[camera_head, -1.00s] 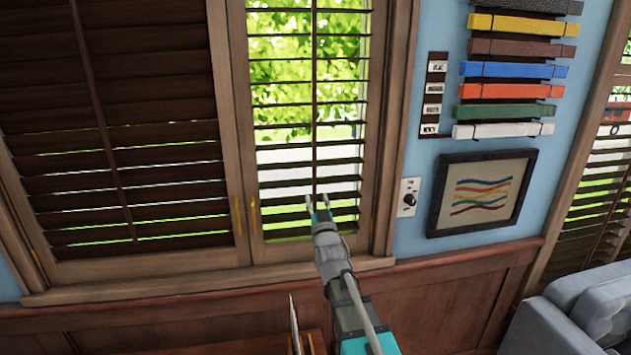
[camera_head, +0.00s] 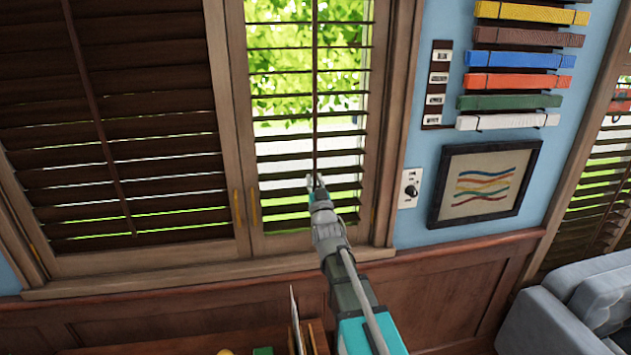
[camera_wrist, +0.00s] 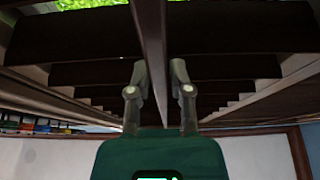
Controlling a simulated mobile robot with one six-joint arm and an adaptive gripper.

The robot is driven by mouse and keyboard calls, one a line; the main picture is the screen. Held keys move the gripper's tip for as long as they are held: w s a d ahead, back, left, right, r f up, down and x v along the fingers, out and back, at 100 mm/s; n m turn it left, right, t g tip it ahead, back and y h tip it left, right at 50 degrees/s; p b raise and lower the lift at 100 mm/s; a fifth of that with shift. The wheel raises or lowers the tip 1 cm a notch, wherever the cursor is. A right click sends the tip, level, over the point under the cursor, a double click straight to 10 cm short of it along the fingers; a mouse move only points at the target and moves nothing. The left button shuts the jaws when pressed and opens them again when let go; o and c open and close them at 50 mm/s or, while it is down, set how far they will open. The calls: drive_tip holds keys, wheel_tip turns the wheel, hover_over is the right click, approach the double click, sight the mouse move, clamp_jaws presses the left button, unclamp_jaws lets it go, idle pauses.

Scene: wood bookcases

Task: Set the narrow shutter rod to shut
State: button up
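The narrow shutter (camera_head: 280,125) is the right-hand panel of the window. Its slats stand open, with bright green foliage and daylight between them. Its thin dark vertical rod (camera_head: 315,85) runs down the middle of the slats. My gripper (camera_head: 316,181) is at the lower part of this rod. In the wrist view the rod (camera_wrist: 150,30) passes between the two fingers of my gripper (camera_wrist: 159,75).
A wide shutter (camera_head: 120,120) with its own rod (camera_head: 95,105) is on the left, its slats mostly closed. To the right are a wall dial (camera_head: 410,190), a framed picture (camera_head: 485,183) and coloured belts (camera_head: 515,82). A grey sofa (camera_head: 570,300) stands at the lower right.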

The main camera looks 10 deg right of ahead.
sight(315, 171)
clamp_jaws()
drive_tip(key=r+p, duration=0.2)
drive_tip(key=w+r+p, duration=0.1)
drive_tip(key=r+p, duration=0.1)
drive_tip(key=shift+w+r, duration=0.2)
drive_tip(key=shift+r, duration=0.05)
idle(0.4)
drive_tip(key=o, duration=0.5)
unclamp_jaws()
drive_tip(key=shift+o, duration=0.2)
drive_tip(key=shift+f, duration=0.15)
